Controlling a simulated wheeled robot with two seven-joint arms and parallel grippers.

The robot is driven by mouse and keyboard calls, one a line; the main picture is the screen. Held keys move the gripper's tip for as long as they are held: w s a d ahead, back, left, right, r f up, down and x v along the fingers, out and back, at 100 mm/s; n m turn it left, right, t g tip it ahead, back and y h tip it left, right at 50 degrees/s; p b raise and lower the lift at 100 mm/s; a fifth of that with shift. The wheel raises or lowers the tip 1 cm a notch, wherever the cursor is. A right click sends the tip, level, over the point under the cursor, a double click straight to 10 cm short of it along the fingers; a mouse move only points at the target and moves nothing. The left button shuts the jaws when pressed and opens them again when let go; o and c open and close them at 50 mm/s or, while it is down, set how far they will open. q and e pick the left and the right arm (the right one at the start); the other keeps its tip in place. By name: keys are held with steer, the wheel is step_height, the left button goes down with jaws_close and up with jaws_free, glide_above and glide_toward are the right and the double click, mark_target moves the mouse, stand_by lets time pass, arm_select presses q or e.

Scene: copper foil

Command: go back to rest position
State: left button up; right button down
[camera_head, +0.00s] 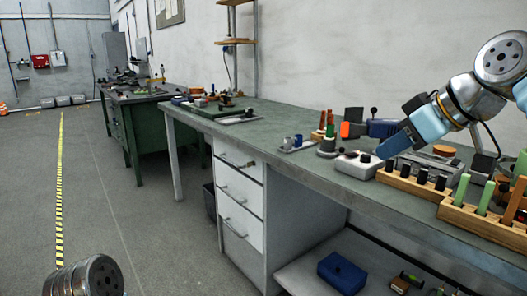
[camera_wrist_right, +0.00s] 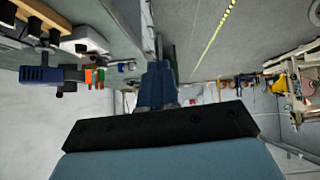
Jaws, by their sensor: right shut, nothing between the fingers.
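My right gripper (camera_head: 388,150) has blue fingers and comes in from the upper right over the workbench. Its fingers are together with nothing between them. They appear above a white box with black knobs (camera_head: 358,166); the exact gap is hard to tell. In the right wrist view, the closed blue fingers (camera_wrist_right: 160,75) point up the picture, with open floor beyond. A rounded grey link of my left arm (camera_head: 85,280) shows at the bottom left. My left gripper is out of view.
The grey workbench (camera_head: 275,118) has white drawers (camera_head: 238,190). Wooden racks (camera_head: 418,184) with dark and green handles stand at its right. A blue case (camera_head: 342,272) lies on the lower shelf. A green bench (camera_head: 155,130) stands behind. The floor at left is clear.

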steer(key=w+a+f+m+g, duration=0.1)
steer(key=w+a+f, duration=0.15)
steer(key=f, duration=0.45)
steer(key=w+a+f, duration=0.1)
steer(key=w+f, duration=0.3)
steer(key=f, duration=0.2)
steer(key=w+a+f+m+g, duration=0.1)
steer(key=w+f, duration=0.3)
steer(key=f, duration=0.3)
steer(key=a+f+m+g, duration=0.1)
steer(key=a+f+m, duration=0.15)
steer(key=f, duration=1.75)
steer(key=s+a+f+m+g, duration=0.15)
steer(key=s+f, duration=0.35)
steer(key=f, duration=0.5)
steer(key=s+a+f+m+g, duration=0.1)
steer(key=s+a+f, duration=0.1)
steer(key=s+f, duration=0.5)
steer(key=s+a+f+m+g, duration=0.1)
steer(key=s+f+m, duration=0.1)
steer(key=s+f, duration=1)
steer(key=s, duration=0.3)
steer(key=shift+s+a+f+h, duration=0.15)
steer(key=shift+s+a+h, duration=0.1)
steer(key=shift+h, duration=0.15)
